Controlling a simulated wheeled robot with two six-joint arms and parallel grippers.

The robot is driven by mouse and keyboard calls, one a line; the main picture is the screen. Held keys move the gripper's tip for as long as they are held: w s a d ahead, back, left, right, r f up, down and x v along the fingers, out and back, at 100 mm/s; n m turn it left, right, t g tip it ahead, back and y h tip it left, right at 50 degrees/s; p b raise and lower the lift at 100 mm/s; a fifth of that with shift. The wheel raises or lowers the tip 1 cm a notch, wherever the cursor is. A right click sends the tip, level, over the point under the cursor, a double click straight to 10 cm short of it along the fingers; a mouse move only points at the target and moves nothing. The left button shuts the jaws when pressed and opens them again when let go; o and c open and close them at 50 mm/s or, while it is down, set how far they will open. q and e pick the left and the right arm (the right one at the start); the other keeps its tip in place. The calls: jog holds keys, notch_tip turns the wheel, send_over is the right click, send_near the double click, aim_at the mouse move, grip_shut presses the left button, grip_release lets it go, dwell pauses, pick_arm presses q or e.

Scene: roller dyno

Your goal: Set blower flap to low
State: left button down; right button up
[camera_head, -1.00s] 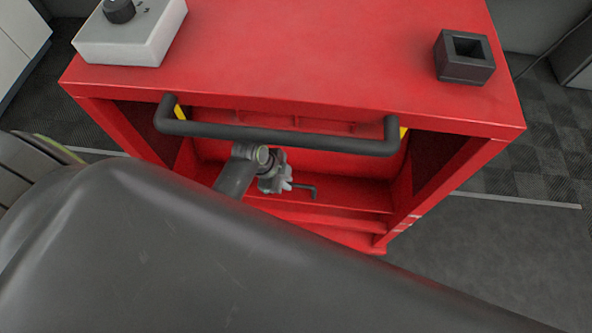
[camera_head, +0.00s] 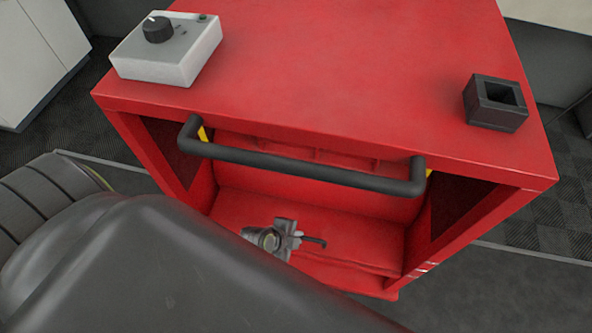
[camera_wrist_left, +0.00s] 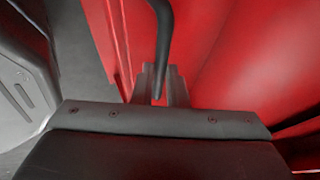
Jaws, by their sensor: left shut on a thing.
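A small dark hooked lever (camera_head: 317,241) shows inside the front opening of the red machine, below the thick black bar. My left gripper (camera_head: 299,238) is beside it, low in the opening. In the left wrist view, a dark curved rod (camera_wrist_left: 163,45) comes down between the two fingers of my left gripper (camera_wrist_left: 159,82), which are shut on it. It appears to be the hooked lever. Any markings for the flap's settings are not visible. The flap itself cannot be made out. My right gripper is not in view.
A thick black U-shaped bar (camera_head: 300,171) spans the opening above my left gripper. A white box with a black knob (camera_head: 157,66) and a black square socket (camera_head: 492,108) stand on the red top (camera_head: 330,60). Red side walls flank the opening.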

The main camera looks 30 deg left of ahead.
pick_arm(q)
jog(key=shift+s+d+f, duration=0.1)
jog(key=shift+s+f, duration=0.25)
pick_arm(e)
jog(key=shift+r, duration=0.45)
pick_arm(q)
jog(key=c, duration=1.5)
grip_release()
jog(key=shift+o, duration=0.2)
jog(key=shift+w, duration=0.15)
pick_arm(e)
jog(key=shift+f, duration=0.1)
pick_arm(q)
jog(key=shift+r, duration=0.1)
jog(key=shift+r, duration=0.1)
